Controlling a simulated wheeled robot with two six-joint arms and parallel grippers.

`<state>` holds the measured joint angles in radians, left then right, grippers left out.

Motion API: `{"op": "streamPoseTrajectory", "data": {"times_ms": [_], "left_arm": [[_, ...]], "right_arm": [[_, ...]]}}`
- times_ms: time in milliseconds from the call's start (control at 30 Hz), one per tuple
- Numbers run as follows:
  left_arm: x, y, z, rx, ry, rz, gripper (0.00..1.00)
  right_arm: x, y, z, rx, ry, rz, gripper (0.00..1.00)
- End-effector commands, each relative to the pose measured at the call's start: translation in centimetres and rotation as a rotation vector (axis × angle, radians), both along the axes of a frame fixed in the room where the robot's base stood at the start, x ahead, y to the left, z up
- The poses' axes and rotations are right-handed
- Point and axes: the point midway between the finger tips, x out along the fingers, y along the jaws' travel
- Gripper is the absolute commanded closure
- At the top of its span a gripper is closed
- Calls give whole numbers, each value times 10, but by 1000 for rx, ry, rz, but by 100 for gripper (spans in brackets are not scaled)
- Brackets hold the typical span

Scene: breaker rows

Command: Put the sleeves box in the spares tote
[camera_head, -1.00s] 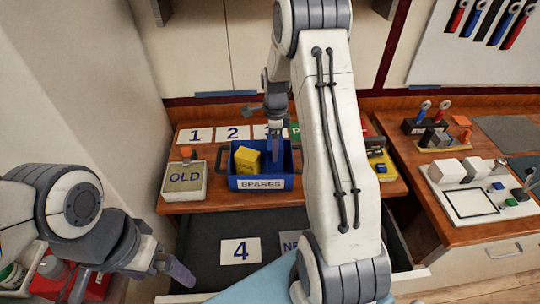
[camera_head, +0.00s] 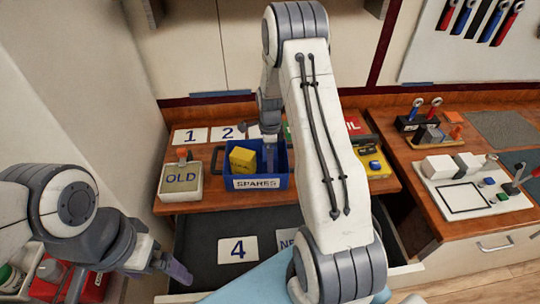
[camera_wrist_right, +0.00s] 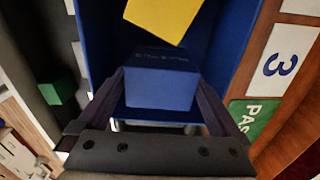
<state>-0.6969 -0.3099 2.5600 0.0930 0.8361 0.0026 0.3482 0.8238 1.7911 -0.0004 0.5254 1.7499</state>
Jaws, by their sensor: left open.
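The blue spares tote (camera_head: 257,184) stands on the wooden bench, and a yellow box (camera_head: 242,158) leans in its left part. A blue box with small dark lettering, apparently the sleeves box (camera_wrist_right: 160,83), shows in the right wrist view inside the tote (camera_wrist_right: 232,45). My right gripper (camera_wrist_right: 161,85) reaches down into the tote, with its fingers against both sides of this box. In the head view the blue box cannot be told apart from the tote. My left gripper (camera_head: 125,279) is open and empty at the lower left, away from the tote.
The OLD tray (camera_head: 180,193) stands left of the tote, and a yellow device (camera_head: 373,163) is to its right beyond my arm. Number cards (camera_head: 190,136) lie behind. An open drawer (camera_head: 200,251) with a 4 card is below. A red case (camera_head: 90,286) is lower left.

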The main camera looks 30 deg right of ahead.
Motion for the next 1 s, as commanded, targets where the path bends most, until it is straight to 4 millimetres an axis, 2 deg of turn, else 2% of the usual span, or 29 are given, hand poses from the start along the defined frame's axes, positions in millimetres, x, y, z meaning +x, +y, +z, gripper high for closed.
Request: {"op": "streamPoseTrajectory", "data": {"times_ms": [133, 267, 700, 833, 1000], "left_arm": [[0, 0, 3, 0, 0, 0, 0], [0, 0, -5, 0, 0, 0, 0], [0, 0, -29, 0, 0, -2, 0], [0, 0, -31, 0, 0, -2, 0], [0, 0, -31, 0, 0, -2, 0]], "right_arm": [[0, 0, 5, 0, 0, 0, 0], [1, 0, 16, -2, -5, 0, 0], [1, 0, 104, -1, -4, 0, 0], [1, 0, 118, -1, -2, 0, 0], [0, 0, 124, 0, 0, 0, 0]]}}
